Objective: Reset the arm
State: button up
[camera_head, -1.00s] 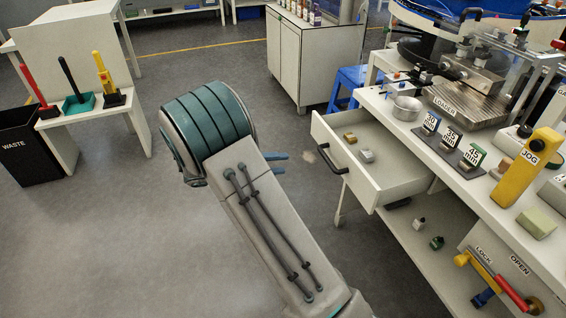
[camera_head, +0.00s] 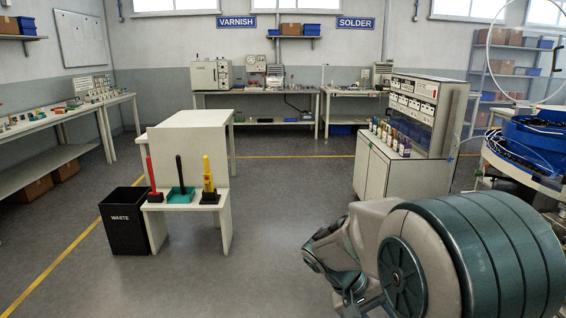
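My arm fills the lower right of the head view, with a large grey and teal banded joint close to the camera and smaller grey links to its left. The arm is bent and raised in front of the camera. My gripper's fingers do not show; they are hidden behind the arm links or below the picture edge. Nothing held can be seen.
A white bench (camera_head: 196,222) with red, teal and yellow tools stands left of the arm, beside a black waste bin (camera_head: 123,236). A white cabinet (camera_head: 378,176) with bottles stands behind the arm. A blue bowl machine (camera_head: 540,140) is at the right. Open floor lies between.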

jog(key=s+a+r+t+y+p, duration=0.2)
jog(key=s+r+y+p, duration=0.1)
jog(key=r, duration=0.4)
jog(key=s+a+r+t+y+p, duration=0.2)
jog(key=s+a+r+y+p, duration=0.1)
jog(key=s+r+p, duration=0.3)
jog(key=shift+s+a+r+t+y+p, duration=0.3)
jog(key=shift+s+r+y, duration=0.5)
jog(key=shift+s+r, duration=0.3)
